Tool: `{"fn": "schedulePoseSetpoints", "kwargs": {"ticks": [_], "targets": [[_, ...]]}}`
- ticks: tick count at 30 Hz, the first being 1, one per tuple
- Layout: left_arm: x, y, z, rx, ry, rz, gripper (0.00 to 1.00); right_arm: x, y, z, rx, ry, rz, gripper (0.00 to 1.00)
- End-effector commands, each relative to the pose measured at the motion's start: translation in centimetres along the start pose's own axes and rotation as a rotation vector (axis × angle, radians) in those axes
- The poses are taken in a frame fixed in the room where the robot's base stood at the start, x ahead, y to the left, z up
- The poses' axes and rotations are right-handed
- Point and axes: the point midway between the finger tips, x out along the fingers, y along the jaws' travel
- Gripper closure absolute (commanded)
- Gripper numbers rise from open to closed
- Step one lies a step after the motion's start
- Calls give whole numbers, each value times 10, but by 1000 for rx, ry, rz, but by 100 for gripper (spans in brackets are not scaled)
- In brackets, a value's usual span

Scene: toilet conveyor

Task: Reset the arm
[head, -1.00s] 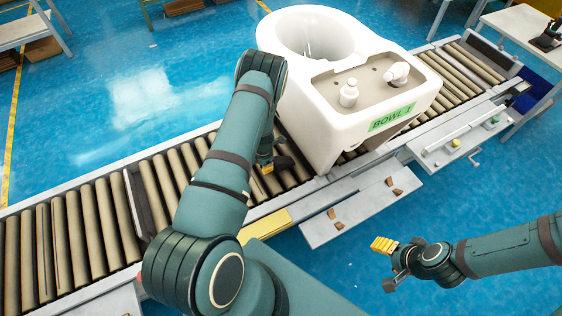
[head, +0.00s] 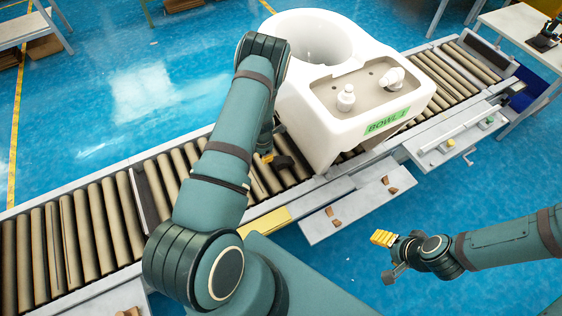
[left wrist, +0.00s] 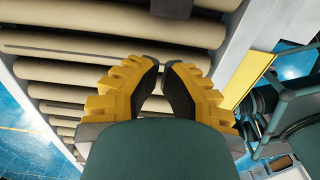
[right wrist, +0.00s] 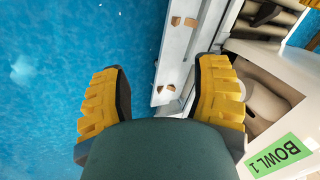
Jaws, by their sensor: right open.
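My left arm (head: 214,180) reaches over the roller conveyor, beside the white toilet. In the head view its gripper (head: 268,158) is mostly hidden behind the arm. In the left wrist view the left gripper (left wrist: 164,68) has its yellow fingers together at the tips, with nothing visible between them, over the rollers. My right arm (head: 505,245) comes in from the right. Its gripper (head: 385,255) is over the blue floor in front of the conveyor, apart from the toilet. In the right wrist view the right gripper (right wrist: 160,68) is open and empty.
The toilet (head: 318,110), with a green "BOWL 1" label (head: 386,121), sits on the conveyor (head: 75,240). A grey side ledge (head: 345,213) with small brown pieces juts towards my right gripper. Tables stand at the top corners. Blue floor is open around the right gripper.

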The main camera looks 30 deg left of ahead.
Motion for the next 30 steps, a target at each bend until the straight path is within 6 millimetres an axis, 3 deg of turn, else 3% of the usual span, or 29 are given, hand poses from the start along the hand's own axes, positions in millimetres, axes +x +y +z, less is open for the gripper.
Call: {"fn": "schedulePoseSetpoints", "kwargs": {"ticks": [10,14,17,23,30], "targets": [[0,0,0,0,0,0,100,0,0,1,0,-2,0,38],[-1,-6,1,38,0,-5,100,-2,0,15,5,-37,-2,38],[-6,-32,3,222,-3,-19,100,-2,0,12,5,-30,-1,38],[-26,-104,11,761,-45,-43,100,-2,0,12,5,-30,-1,38],[-64,-193,21,1455,-160,-12,100,-2,0,12,4,-30,-1,38]]}}
